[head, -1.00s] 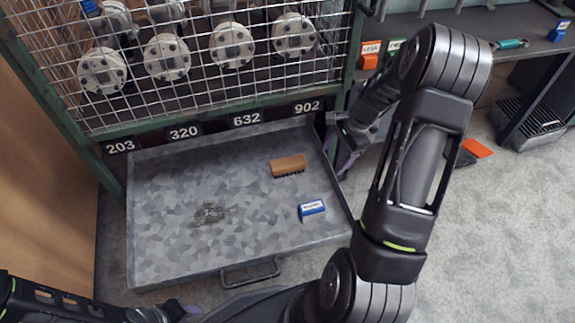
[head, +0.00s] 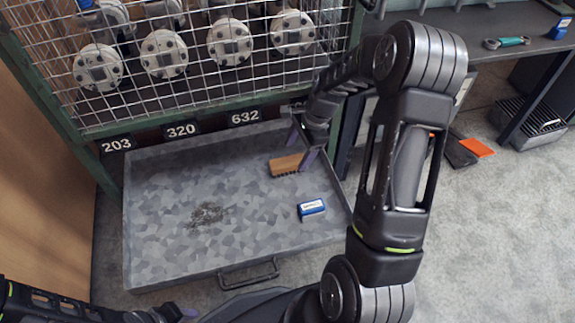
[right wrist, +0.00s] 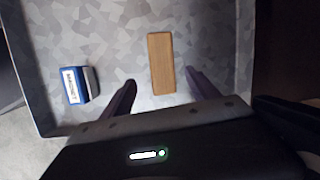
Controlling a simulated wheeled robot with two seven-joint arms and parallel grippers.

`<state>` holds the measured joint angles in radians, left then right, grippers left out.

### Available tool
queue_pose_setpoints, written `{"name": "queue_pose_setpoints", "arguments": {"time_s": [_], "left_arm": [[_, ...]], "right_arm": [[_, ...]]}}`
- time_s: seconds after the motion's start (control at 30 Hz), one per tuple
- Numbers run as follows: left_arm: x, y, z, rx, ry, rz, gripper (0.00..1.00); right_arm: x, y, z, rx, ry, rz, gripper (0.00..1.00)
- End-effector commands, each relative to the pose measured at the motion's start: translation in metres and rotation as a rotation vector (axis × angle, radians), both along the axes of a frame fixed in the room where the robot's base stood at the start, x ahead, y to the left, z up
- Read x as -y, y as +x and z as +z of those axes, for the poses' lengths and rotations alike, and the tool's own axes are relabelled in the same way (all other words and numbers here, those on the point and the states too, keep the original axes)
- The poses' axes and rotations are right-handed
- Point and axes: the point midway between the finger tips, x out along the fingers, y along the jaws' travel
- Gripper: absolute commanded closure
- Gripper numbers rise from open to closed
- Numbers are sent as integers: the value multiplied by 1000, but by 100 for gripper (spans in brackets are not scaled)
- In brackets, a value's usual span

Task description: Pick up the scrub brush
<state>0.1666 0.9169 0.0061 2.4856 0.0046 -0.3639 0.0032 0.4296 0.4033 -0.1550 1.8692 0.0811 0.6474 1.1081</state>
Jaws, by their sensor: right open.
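The scrub brush (head: 284,165) has a brown wooden back and dark bristles and lies in the grey metal tray (head: 160,245), toward its right back part. In the right wrist view the brush (right wrist: 161,63) stretches ahead, its near end between my fingertips. My right gripper (head: 301,148) is open above the brush, its fingers apart on either side; it also shows in the right wrist view (right wrist: 160,85). I cannot tell whether a finger touches the brush. My left gripper (head: 178,314) is at the bottom edge, mostly cut off, its jaws unclear.
A small blue and white box (head: 311,209) lies in the tray in front of the brush. A dark stain (head: 208,214) marks the tray floor. A wire mesh cage (head: 200,85) with flanged pipes stands behind. A bench (head: 480,30) is at the right.

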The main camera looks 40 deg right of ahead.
Motion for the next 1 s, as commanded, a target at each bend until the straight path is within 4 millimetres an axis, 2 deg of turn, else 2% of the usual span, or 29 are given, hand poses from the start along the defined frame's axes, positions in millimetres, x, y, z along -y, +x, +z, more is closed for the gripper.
{"name": "queue_pose_setpoints", "arguments": {"time_s": [0.1,0.3,0.4,1.0], "left_arm": [[-1,1,-5,1,1,2,66],[-1,3,-20,7,2,5,66],[-1,4,-24,10,3,6,66],[0,4,-23,11,3,6,66]], "right_arm": [[-9,8,-3,0,1,3,30],[-15,12,-38,-1,1,4,30],[-17,15,-47,-1,0,2,30],[-18,15,-48,0,0,1,30]]}}
